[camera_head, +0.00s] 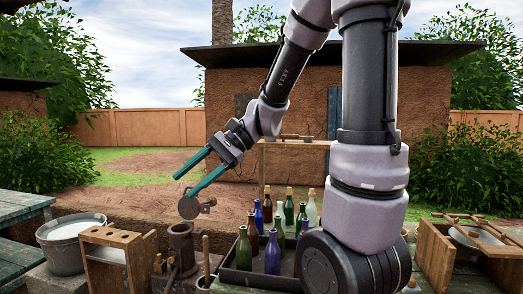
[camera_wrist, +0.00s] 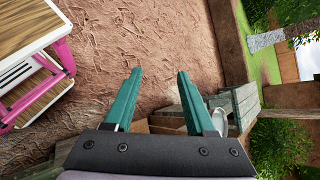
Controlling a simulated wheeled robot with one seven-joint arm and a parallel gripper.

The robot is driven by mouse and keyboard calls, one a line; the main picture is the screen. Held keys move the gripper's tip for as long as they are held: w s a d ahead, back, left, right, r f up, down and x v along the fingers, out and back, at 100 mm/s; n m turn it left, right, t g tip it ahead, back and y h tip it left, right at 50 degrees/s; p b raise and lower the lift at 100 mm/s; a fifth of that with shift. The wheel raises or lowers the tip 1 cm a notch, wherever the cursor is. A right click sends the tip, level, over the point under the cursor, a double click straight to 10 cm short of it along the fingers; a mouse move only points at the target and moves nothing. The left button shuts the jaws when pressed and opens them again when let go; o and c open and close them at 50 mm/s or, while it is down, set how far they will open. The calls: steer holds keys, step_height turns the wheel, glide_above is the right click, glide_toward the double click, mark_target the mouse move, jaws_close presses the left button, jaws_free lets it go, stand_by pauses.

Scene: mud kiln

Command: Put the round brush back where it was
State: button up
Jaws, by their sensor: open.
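My gripper (camera_head: 182,186) is held high on the left, its two teal fingers spread and pointing down-left. In the wrist view the fingers (camera_wrist: 156,88) are apart with nothing between them. I cannot make out the round brush for certain in either view. A thin brown handle (camera_head: 205,245) stands upright at the bench front, left of the bottle crate; its lower end is hidden, and I cannot tell whether it belongs to the brush. A grey round disc (camera_head: 188,208) shows just below the lower fingertip, above a rusty metal cylinder (camera_head: 181,238).
A dark crate (camera_head: 238,277) of several coloured bottles (camera_head: 273,252) stands right of the cylinder. A wooden box (camera_head: 104,237) and a pale bucket (camera_head: 66,257) are left. A wooden frame (camera_head: 433,254) is far right. A pink-and-white table (camera_wrist: 30,40) shows in the wrist view.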

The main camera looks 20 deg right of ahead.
steer(key=s+d+r+n+t+h, duration=0.2)
steer(key=d+r+t+h, duration=0.1)
steer(key=d, duration=0.4)
steer(key=s+d+r+n+t+h, duration=0.2)
steer(key=d+t+h, duration=0.3)
steer(key=d, duration=0.3)
steer(key=shift+s+r+h, duration=0.3)
steer(key=shift+r+h, duration=0.2)
steer(key=shift+r, duration=0.1)
